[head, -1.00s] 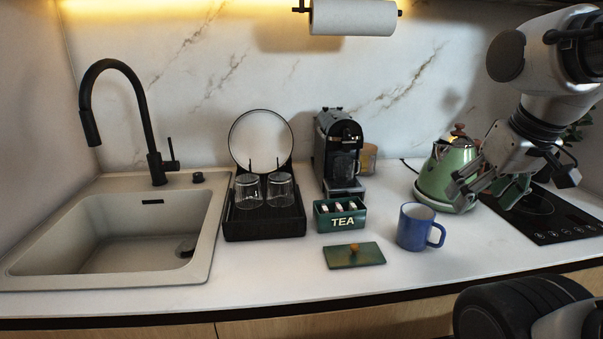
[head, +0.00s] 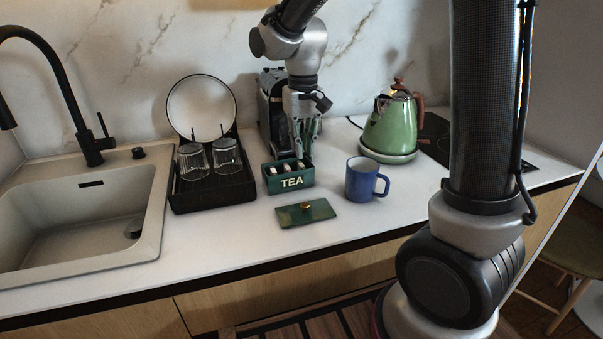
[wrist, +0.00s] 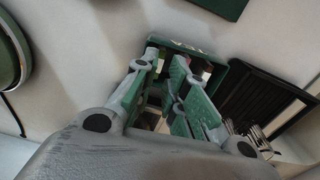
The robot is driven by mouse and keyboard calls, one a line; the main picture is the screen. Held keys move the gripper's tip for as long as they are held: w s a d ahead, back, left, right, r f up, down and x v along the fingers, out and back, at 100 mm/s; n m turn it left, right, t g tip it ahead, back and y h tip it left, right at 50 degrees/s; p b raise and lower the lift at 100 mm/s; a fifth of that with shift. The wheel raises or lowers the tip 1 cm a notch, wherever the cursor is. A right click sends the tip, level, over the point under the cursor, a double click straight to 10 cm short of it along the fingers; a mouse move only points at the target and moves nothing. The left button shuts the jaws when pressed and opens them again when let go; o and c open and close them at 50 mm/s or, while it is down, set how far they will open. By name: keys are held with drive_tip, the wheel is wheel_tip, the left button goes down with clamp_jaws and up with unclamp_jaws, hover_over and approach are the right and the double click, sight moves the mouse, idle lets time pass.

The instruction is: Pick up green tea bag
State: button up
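The dark green tea box (head: 292,182), marked TEA, stands open on the counter with light-coloured tea bags (head: 283,168) in its compartments. I cannot tell which one is the green tea bag. My gripper (head: 302,154) points down just above the right part of the box and hides its right compartment in the head view. In the wrist view, my gripper's green-padded fingers (wrist: 165,58) stand apart over the box (wrist: 232,78), with a gap between them. No bag is clearly seen held. The box's inside is largely hidden by the fingers.
The green lid (head: 306,213) lies in front of the box. A blue mug (head: 362,182) stands close on the right, with a green kettle (head: 391,128) behind it. A black rack (head: 212,191) with glasses is on the left, and a coffee machine (head: 268,103) behind.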

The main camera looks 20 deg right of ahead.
sight(302, 165)
drive_tip(key=f, duration=0.7)
drive_tip(key=shift+w+f, duration=0.2)
drive_tip(key=shift+w, duration=0.2)
drive_tip(key=shift+c, duration=1.4)
